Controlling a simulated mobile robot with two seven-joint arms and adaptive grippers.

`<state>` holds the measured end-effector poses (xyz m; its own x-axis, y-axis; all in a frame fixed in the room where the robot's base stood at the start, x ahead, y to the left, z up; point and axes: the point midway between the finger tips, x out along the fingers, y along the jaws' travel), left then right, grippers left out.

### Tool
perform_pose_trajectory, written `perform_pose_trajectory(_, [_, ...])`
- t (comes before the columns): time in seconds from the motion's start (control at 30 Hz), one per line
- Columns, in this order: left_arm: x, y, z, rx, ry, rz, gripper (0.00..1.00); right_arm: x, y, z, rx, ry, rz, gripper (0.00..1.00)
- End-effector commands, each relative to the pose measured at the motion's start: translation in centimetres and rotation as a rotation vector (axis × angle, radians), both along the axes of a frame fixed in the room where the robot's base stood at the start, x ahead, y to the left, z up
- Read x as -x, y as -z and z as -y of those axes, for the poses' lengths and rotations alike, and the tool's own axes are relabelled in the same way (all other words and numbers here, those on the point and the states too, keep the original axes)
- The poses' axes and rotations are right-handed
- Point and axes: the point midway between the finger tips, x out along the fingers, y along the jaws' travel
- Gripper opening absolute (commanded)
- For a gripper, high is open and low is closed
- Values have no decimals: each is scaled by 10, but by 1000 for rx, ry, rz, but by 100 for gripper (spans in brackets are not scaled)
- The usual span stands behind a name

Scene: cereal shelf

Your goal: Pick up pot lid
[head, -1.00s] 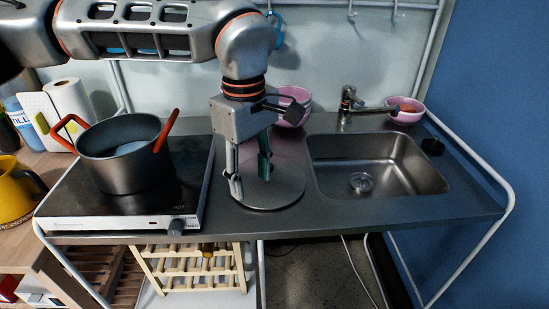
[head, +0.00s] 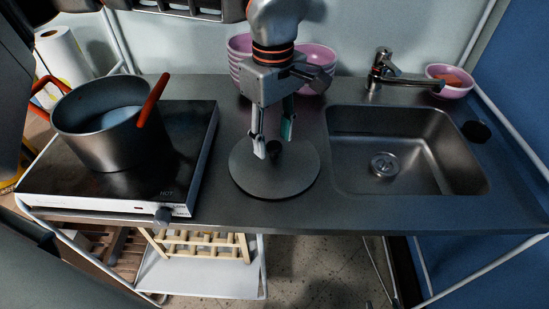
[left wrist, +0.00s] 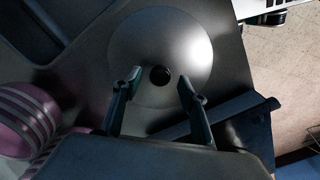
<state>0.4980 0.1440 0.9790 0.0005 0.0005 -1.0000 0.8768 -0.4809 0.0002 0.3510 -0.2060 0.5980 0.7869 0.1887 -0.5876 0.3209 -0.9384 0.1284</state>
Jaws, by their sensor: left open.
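The pot lid (head: 273,183) is a flat grey metal disc with a small dark knob (head: 275,149) at its centre. It lies on the steel counter between the hot plate and the sink. In the left wrist view the lid (left wrist: 190,45) fills the upper middle, with its round black knob (left wrist: 160,76) between the fingertips. My left gripper (head: 272,148) points down over the lid with its fingers spread on either side of the knob. The left gripper (left wrist: 157,82) is open and empty. I cannot tell the exact height of the fingertips above the lid. My right gripper is not in view.
A grey pot (head: 112,140) with orange handles stands on the hot plate (head: 60,186) at left. Stacked pink bowls (head: 240,62) stand behind my gripper. The sink (head: 455,170) is at right, with a tap (head: 381,62) and another pink bowl (head: 450,91) behind it.

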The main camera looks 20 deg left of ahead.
Motion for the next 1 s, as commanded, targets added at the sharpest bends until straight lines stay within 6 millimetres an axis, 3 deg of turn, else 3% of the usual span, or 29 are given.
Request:
perform_pose_trajectory(0.17, [1,26,-1,0,1,-2,42,-7,-3,1,2,1,15,40])
perform_pose_trajectory(0.4, [0,28,0,0,1,0,42,-13,-7,4,6,4,25,40])
perform_pose_trajectory(0.57, [0,28,0,0,0,0,3,-12,-6,4,6,4,25,40])
perform_pose_trajectory(0.6, [0,28,0,0,0,0,0,-12,-6,4,5,4,24,40])
perform_pose_trajectory(1.0, [0,23,0,1,0,2,0,-2,-1,2,3,2,6,40])
